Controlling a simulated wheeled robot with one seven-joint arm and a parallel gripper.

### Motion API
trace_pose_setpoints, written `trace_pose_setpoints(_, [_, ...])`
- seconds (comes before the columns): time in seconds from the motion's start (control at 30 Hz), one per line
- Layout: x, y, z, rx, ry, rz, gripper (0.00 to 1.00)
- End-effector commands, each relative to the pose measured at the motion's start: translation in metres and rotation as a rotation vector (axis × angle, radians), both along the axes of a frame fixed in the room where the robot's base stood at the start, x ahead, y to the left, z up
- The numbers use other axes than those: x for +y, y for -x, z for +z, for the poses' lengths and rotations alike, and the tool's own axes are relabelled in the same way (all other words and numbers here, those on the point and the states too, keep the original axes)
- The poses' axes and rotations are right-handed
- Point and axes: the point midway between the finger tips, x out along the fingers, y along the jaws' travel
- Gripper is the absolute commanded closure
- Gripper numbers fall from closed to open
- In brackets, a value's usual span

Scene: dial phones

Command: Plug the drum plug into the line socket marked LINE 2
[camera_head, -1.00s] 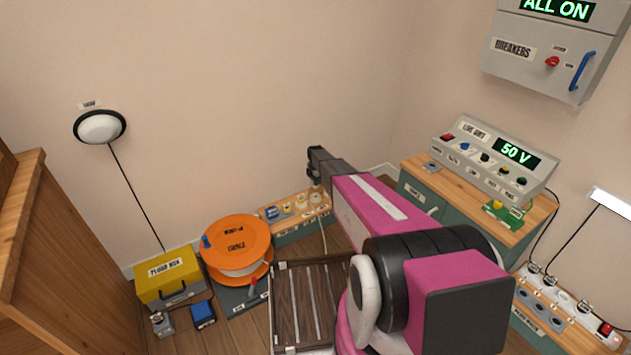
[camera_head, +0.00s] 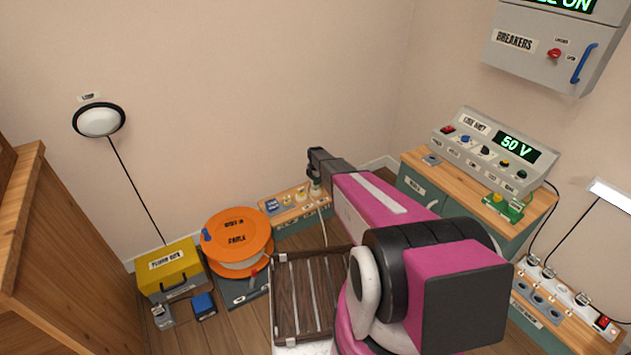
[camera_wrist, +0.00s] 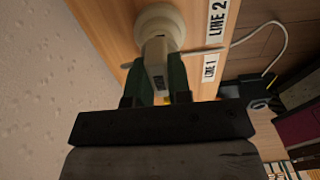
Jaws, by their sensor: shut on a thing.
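My gripper (camera_wrist: 160,65) is shut on the cream drum plug (camera_wrist: 156,50), which has a dark label and sits between the green fingers in the wrist view. The plug's front meets a round cream socket (camera_wrist: 165,18) beside the LINE 2 label (camera_wrist: 217,17). I cannot tell how deep it sits. The LINE 1 label (camera_wrist: 209,67) is nearer my gripper. A pale cord (camera_wrist: 284,38) runs at the right. In the head view my gripper (camera_head: 315,176) is over the right end of the low socket bench (camera_head: 290,217).
A slatted dark wooden crate or pallet (camera_head: 308,295) is in front. A green cabinet (camera_head: 415,197) with the meter unit (camera_head: 495,150) is at the right.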

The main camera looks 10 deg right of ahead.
Motion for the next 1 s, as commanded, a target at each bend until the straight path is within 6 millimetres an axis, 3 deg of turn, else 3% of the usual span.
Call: trace_pose_setpoints(1.0, [0.000,0.000,-0.011,0.001,0.000,0.000,1.00])
